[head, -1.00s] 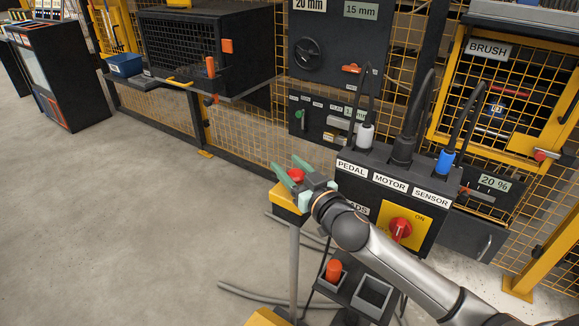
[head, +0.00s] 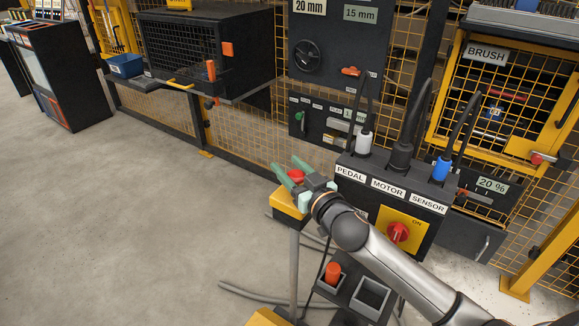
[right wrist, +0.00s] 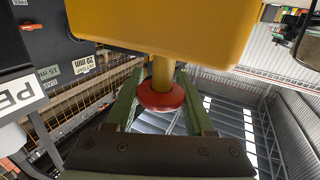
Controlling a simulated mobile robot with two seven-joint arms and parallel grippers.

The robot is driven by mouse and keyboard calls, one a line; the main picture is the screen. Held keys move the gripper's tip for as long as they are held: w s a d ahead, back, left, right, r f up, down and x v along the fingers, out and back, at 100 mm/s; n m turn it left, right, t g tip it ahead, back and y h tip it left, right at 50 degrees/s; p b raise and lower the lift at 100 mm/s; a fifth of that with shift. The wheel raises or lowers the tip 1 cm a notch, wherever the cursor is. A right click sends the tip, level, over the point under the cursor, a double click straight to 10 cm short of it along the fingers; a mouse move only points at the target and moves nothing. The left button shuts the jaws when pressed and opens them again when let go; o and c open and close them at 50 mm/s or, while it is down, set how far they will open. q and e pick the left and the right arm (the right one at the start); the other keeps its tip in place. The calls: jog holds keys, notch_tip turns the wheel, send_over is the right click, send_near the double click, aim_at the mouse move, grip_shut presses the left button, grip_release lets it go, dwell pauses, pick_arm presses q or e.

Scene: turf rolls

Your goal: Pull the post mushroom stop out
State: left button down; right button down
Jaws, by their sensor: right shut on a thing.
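The post mushroom stop is a red button (head: 296,176) on a yellow box (head: 289,203) on top of a grey post. My right gripper (head: 291,173) is at the button, with its two green fingers on either side, shut on it. In the right wrist view the red mushroom head (right wrist: 161,96) sits between the green fingers, and its yellow stem runs to the yellow box (right wrist: 165,25). My left gripper is not in view.
A control box (head: 385,190) labelled PEDAL, MOTOR, SENSOR with a red rotary switch (head: 398,233) stands right of the post. Below it are trays, one with an orange item (head: 333,272). Yellow mesh fencing (head: 240,135) runs behind. The floor at left is clear.

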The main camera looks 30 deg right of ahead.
jog(key=shift+r, duration=0.4)
jog(key=c, duration=0.7)
grip_release()
jog(key=o, duration=0.4)
jog(key=shift+f, duration=0.1)
jog(key=shift+f, duration=0.1)
jog(key=shift+s, duration=0.65)
jog(key=s, duration=0.7)
jog(key=s+d, duration=0.1)
jog(key=s, duration=0.3)
jog(key=shift+s+p, duration=0.1)
jog(key=shift+p, duration=0.2)
